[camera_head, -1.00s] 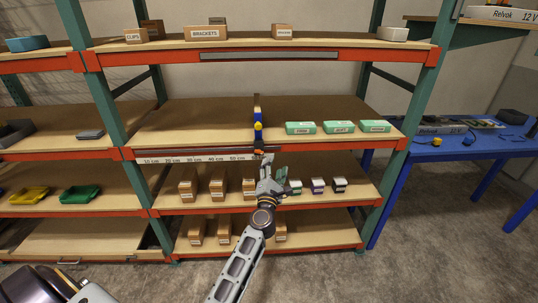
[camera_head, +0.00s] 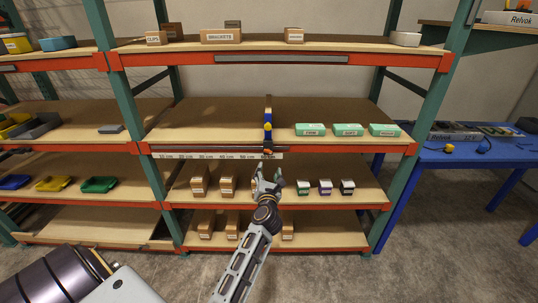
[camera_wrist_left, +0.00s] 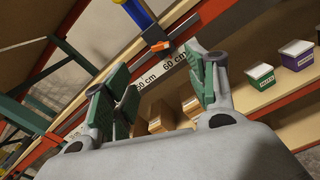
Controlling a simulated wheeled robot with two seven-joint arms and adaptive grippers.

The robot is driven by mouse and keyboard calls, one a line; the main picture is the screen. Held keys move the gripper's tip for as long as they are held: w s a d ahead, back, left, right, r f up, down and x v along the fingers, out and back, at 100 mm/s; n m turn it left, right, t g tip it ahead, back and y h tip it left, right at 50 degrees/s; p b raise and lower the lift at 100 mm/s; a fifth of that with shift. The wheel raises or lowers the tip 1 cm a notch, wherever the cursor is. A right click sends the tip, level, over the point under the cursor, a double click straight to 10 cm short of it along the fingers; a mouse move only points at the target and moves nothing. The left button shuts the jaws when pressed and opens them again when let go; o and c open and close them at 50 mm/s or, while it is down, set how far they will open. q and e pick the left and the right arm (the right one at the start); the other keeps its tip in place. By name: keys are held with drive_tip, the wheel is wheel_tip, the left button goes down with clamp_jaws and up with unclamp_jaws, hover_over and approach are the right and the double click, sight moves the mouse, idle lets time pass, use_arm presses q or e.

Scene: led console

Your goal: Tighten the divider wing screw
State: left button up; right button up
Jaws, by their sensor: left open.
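The divider (camera_head: 267,122) is a thin upright piece with blue and yellow parts on the middle shelf, left of the green boxes. A small orange piece, apparently the wing screw (camera_head: 267,151), is at its foot on the shelf's front rail, near the right end of the centimetre scale. In the left wrist view the divider's blue foot (camera_wrist_left: 151,34) and the orange wing screw (camera_wrist_left: 162,46) show beyond the fingers. My left gripper (camera_head: 267,171) is open and empty, just below the rail under the screw, apart from it. It also shows in the left wrist view (camera_wrist_left: 166,82). My right gripper is not seen.
The scale strip (camera_head: 215,156) runs along the rail. Green boxes (camera_head: 347,130) stand right of the divider. Brown cartons (camera_head: 227,185) and small labelled boxes (camera_head: 325,187) are on the shelf below, close around my gripper. A blue table (camera_head: 460,158) is at the right.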

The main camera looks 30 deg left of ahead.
use_arm(q)
drive_tip(key=shift+w, duration=0.1)
approach(269, 151)
drive_tip(key=shift+x, duration=4.2)
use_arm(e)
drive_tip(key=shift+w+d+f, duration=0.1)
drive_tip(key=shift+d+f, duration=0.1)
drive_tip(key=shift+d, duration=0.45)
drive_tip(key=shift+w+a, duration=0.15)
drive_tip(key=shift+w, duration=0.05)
use_arm(q)
drive_tip(key=c, duration=1)
drive_tip(key=shift+c, duration=0.2)
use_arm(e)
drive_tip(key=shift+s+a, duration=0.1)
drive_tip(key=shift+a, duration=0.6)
